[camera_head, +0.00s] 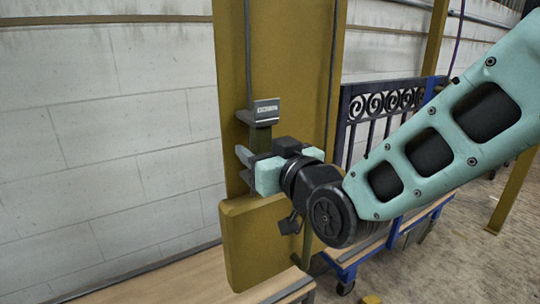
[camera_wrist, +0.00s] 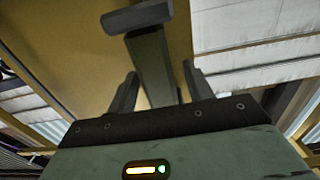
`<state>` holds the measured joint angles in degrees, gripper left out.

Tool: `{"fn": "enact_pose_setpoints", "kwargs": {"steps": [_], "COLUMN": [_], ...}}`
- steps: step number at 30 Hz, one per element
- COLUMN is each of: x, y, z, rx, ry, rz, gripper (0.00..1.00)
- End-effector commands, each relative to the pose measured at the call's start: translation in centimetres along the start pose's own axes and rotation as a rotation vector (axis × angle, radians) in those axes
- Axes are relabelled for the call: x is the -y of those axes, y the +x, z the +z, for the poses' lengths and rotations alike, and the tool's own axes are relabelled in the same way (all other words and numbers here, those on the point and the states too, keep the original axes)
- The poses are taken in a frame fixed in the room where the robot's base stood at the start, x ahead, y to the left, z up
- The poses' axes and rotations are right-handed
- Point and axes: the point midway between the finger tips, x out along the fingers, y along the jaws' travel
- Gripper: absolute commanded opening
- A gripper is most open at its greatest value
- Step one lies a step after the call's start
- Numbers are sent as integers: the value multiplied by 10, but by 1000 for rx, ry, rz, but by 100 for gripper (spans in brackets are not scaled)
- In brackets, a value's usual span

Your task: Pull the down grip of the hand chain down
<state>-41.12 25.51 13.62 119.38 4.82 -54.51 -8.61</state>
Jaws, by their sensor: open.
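The down grip (camera_head: 265,112) has a grey block with a lettered plate on top and an olive-green stem (camera_head: 261,138) below it. It hangs in front of an ochre panel on the left dark line of the hand chain (camera_head: 248,55). My gripper (camera_head: 245,166) is open at the stem, below the grey block. In the wrist view the grey block (camera_wrist: 137,16) is above and the stem (camera_wrist: 150,60) runs down between my two spread fingers (camera_wrist: 159,70). The stem's lower end is hidden by my gripper. I cannot tell whether a finger touches it.
The ochre panel (camera_head: 290,60) stands behind the grip, with a thicker ochre block (camera_head: 250,245) below. A second dark line (camera_head: 333,70) runs down its right side. A blue scroll-work gate or cart (camera_head: 385,105) stands to the right. A wooden surface (camera_head: 170,285) lies low in front.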

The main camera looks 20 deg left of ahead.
Motion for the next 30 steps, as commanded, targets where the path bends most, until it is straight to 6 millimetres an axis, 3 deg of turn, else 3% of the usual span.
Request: {"fn": "enact_pose_setpoints", "kwargs": {"steps": [4,8,22,30], "x": [0,0,0,-1], "y": [-12,-36,-148,-156], "z": [-2,-2,0,6], "rx": [0,0,2,-5], "ry": [0,-1,-1,1], "rz": [0,0,0,-2], "gripper": [51,51,51,51]}}
